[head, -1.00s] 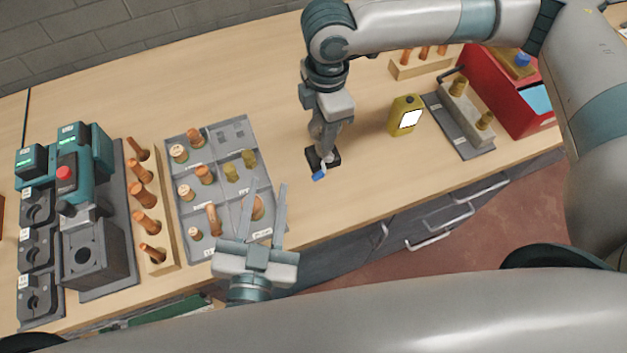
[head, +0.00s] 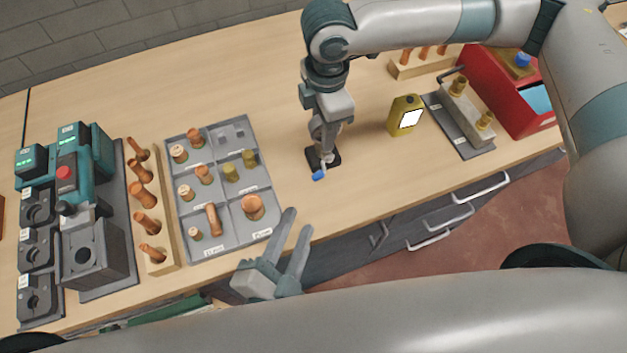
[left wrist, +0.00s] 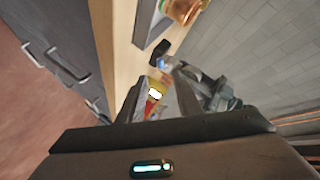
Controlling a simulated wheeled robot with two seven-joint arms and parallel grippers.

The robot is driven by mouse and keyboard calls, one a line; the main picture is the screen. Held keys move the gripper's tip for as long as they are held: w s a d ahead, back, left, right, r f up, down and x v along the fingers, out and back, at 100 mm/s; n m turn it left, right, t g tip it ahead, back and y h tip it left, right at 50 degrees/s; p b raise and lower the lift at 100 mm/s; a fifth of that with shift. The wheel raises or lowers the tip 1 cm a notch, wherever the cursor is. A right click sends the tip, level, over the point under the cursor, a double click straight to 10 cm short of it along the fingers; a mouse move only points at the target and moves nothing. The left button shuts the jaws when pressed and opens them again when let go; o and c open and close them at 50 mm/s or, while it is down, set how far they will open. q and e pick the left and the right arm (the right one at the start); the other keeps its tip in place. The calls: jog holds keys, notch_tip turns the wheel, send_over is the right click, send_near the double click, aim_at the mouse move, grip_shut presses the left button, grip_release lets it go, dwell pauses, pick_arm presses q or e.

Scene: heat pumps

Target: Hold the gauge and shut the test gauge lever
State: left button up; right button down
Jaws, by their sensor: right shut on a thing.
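The test gauge (head: 334,163) is a small dark unit on the bench with a blue lever (head: 319,175) at its near side. My right gripper (head: 325,148) comes down from above and is shut on the gauge, hiding much of it. My left gripper (head: 298,222) is open and empty near the bench's front edge, below and left of the gauge, its fingers pointing up and right, apart from the lever. In the left wrist view the dark gauge (left wrist: 158,50) and the blue lever (left wrist: 162,63) show beyond the fingers.
A grey tray of copper and brass fittings (head: 205,240) lies left of the gauge. A yellow meter (head: 404,116), a grey plate with a brass-fitted block (head: 462,127) and a red case (head: 508,92) stand right. The bench between tray and meter is mostly clear.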

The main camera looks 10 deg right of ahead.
aim_at(315, 180)
pick_arm(q)
jog(key=shift+x, duration=6.05)
grip_shut()
